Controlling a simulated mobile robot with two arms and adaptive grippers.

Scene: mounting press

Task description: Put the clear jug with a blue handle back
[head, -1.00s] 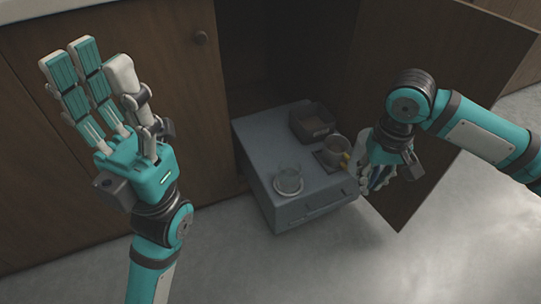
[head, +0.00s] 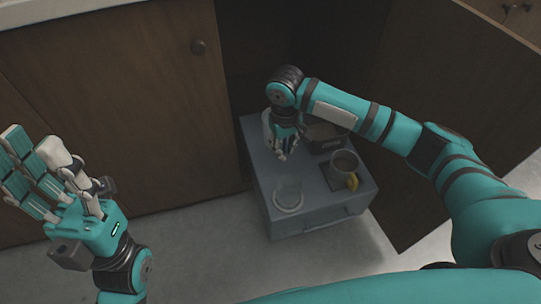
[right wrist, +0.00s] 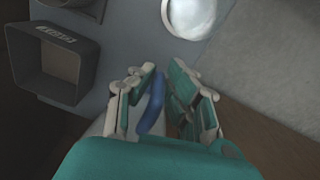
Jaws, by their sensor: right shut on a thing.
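In the right wrist view a blue handle (right wrist: 152,103), which fits the jug's, stands between the fingers of my right gripper (right wrist: 160,90). The gripper is shut on it. In the head view my right gripper (head: 282,147) is over the back left part of a grey unit (head: 325,204), left of a dark bin. My left gripper (head: 35,175) is raised at the far left, away from the unit, fingers spread and empty.
The unit stands before an open dark cabinet. Its door (head: 450,90) is at right, a closed door (head: 130,100) at left.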

